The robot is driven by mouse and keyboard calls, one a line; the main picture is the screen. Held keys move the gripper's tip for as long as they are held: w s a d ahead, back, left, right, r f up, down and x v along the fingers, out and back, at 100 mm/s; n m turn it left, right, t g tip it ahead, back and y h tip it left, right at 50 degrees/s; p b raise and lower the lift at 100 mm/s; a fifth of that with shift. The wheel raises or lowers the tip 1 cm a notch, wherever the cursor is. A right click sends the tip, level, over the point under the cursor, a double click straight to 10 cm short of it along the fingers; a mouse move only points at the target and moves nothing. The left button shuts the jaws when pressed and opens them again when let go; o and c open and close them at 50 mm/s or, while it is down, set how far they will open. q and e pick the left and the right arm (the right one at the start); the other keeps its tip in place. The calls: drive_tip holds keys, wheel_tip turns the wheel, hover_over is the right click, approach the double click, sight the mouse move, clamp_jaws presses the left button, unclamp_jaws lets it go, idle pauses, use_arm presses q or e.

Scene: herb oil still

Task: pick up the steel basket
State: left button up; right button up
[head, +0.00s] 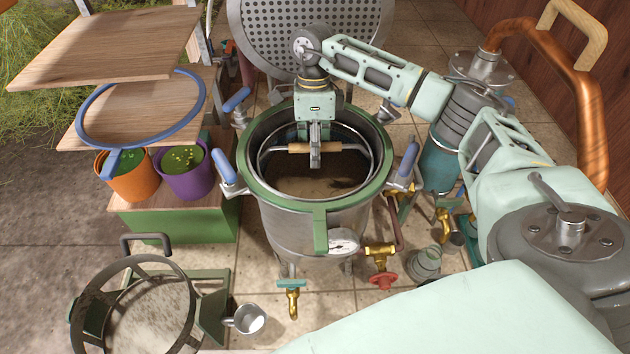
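The steel basket (373,165) sits inside the green-rimmed steel pot (290,225) at the middle of the head view. Its thin rim and raised bail show, with a wooden grip (298,148) across the top. Brown material lies inside; the basket's lower part is hidden. My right gripper (315,158) points down over the pot, its fingers at the middle of the wooden grip. A near finger crosses in front of the grip; the far side is hidden, so I cannot tell whether the fingers are closed on it. My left gripper is not in view.
Blue-handled clamps (225,167) stick out around the pot. A perforated steel disc (285,25) stands behind it. A dark ring stand (190,310) and metal cup (247,319) are front left. Wooden shelves (110,50) stand left; a copper pipe (590,130) rises right.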

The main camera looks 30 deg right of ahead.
clamp_jaws()
drive_tip(key=shift+w+r, duration=0.15)
drive_tip(key=shift+w, duration=0.05)
idle(0.4)
drive_tip(key=shift+r, duration=0.1)
